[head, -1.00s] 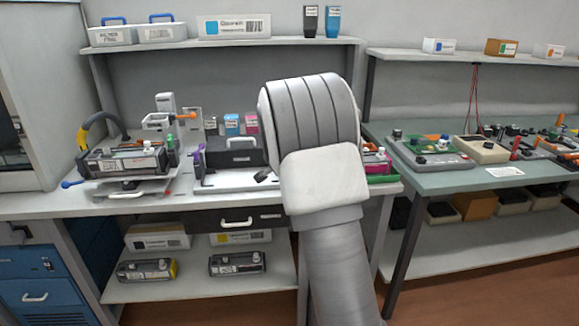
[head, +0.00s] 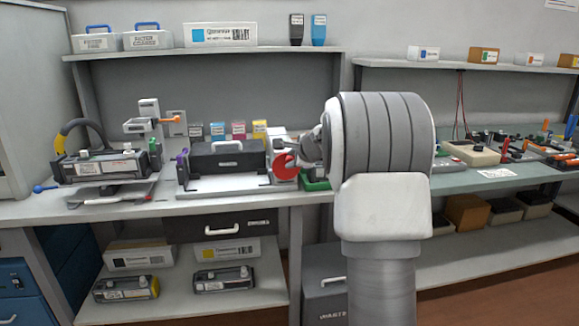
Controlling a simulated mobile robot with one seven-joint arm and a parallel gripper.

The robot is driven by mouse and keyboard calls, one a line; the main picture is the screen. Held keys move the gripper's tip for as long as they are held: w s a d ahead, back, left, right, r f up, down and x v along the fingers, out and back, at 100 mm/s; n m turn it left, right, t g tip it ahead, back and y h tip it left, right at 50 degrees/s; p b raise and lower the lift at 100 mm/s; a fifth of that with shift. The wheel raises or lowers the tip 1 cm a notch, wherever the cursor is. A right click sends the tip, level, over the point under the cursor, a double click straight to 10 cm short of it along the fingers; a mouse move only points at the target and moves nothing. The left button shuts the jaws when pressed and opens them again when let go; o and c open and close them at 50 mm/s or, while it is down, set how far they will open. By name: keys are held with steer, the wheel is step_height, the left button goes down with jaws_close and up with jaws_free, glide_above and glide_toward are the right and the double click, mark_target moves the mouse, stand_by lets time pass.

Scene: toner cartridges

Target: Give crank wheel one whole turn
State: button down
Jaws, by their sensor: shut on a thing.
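The crank wheel (head: 285,166) is a red disc at the right end of the black and grey machine (head: 228,160) on the left bench. My gripper (head: 301,155) is at the wheel's right side, shut on it. My arm's large grey-and-white joint hides much of the gripper, so the fingertips and the exact grip on the wheel cannot be made out.
Cyan, magenta and yellow cartridge boxes (head: 238,130) stand behind the machine. A green tray (head: 316,184) lies just right of the wheel, partly behind my arm. A printer-like unit (head: 100,166) stands at the left. The right bench (head: 470,180) holds several tools and parts.

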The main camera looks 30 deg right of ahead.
steer(key=shift+d+f, duration=0.1)
steer(key=shift+f, duration=0.15)
stand_by(0.3)
steer(key=c, duration=0.6)
jaws_free()
steer(key=shift+r, duration=0.1)
steer(key=shift+s+r, duration=0.1)
steer(key=shift+r, duration=0.05)
steer(key=p+v, duration=0.1)
steer(key=v, duration=0.7)
steer(key=p+v, duration=0.1)
steer(key=v, duration=0.8)
steer(key=shift+s+d, duration=0.1)
steer(key=shift+d, duration=0.15)
